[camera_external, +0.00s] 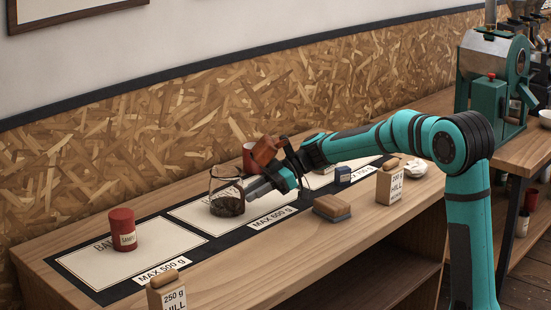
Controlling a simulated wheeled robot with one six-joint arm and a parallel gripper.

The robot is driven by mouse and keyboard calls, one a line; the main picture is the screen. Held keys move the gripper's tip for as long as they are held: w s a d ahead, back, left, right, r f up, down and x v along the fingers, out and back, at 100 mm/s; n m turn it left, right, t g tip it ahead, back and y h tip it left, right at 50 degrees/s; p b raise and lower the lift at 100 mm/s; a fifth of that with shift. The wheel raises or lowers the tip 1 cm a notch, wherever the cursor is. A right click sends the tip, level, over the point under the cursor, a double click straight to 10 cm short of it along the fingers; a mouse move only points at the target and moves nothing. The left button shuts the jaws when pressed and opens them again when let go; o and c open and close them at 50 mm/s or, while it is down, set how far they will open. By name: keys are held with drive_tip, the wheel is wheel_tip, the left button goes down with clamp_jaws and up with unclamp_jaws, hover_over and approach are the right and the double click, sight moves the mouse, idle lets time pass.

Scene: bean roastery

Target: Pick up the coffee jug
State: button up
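The coffee jug (227,204) is a clear glass vessel with dark contents in its lower part. It stands upright on the middle white mat of the counter. My gripper (250,187) reaches in low from the right and is at the jug's right side. The fingertips are small and partly hidden against the jug, so I cannot tell whether they touch it or how far apart they are.
A red canister (122,230) stands on the left mat, and another red container (249,158) is behind my gripper. Another labelled block (167,293) is at the front left.

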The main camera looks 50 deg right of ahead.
sight(230, 194)
drive_tip(key=shift+x, duration=2.6)
drive_tip(key=shift+s, duration=0.1)
clamp_jaws()
